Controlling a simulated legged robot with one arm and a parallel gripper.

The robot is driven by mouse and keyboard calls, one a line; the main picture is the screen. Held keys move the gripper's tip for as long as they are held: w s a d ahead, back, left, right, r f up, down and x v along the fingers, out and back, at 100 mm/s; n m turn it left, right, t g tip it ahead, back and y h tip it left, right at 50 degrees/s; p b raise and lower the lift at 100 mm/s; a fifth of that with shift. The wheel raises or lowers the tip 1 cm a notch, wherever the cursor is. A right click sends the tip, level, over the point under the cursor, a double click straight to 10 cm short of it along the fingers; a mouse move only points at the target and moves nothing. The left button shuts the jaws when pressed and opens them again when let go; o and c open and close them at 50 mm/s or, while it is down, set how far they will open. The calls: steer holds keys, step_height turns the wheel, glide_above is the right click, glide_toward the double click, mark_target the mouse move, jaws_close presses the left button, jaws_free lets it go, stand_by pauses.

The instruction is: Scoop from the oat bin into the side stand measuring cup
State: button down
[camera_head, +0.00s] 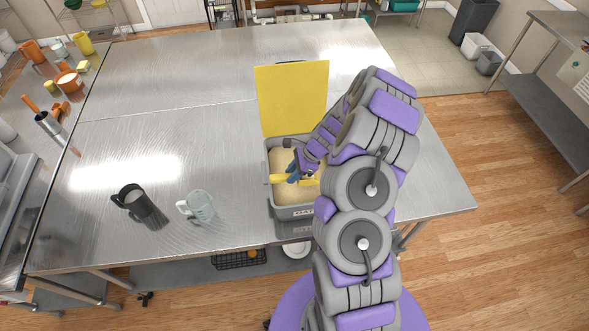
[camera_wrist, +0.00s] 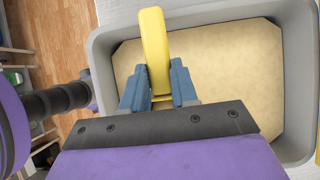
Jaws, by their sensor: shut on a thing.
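The oat bin (camera_head: 293,212) is a grey tub on the steel table, filled with pale oats, its yellow lid (camera_head: 292,98) standing open at the back. My gripper (camera_head: 292,172) is over the bin, its blue fingers shut on a yellow scoop (camera_head: 278,178). In the wrist view, my gripper (camera_wrist: 160,92) grips the yellow scoop (camera_wrist: 154,45), with the oats (camera_wrist: 225,70) below. I cannot tell whether the scoop touches the oats; part of it is hidden by the fingers. A pale, see-through cup with a handle (camera_head: 200,207), apparently the measuring cup, stands left of the bin.
A dark mug (camera_head: 146,212) stands left of the pale cup. The table (camera_head: 180,120) is clear behind the cups. A side counter at far left holds orange containers (camera_head: 69,82) and a metal utensil holder (camera_head: 50,127). The bin's rim (camera_wrist: 98,60) surrounds the oats.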

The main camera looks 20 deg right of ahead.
steer(key=shift+w+a+r+g+h+p, duration=0.15)
steer(key=shift+a+r+h+p, duration=0.35)
steer(key=shift+p, duration=0.75)
steer(key=shift+w+a+r+g+h+p, duration=0.15)
steer(key=shift+r+h+p, duration=0.4)
steer(key=shift+p, duration=0.7)
steer(key=shift+a+r, duration=0.1)
steer(key=shift+r, duration=0.05)
